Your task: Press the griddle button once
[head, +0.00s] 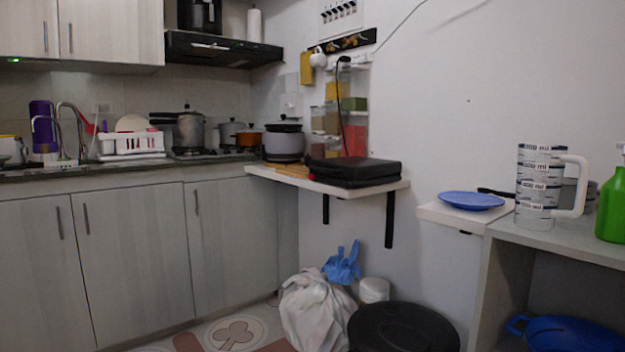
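A black, flat appliance that looks like the griddle (356,170) lies on a small wall shelf (384,186), right of the middle of the head view. Its lid appears shut. A black cord hangs down the wall behind it. I cannot make out the button on it at this distance. Neither of my grippers is in view.
Clear spice dispensers (355,104) hang on the wall above the shelf. A grey pot (284,146) stands left of the griddle. A trash bag (312,308) and black bin (402,328) occupy the floor below. A blue plate (471,200) and measuring jug (538,185) stand at right.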

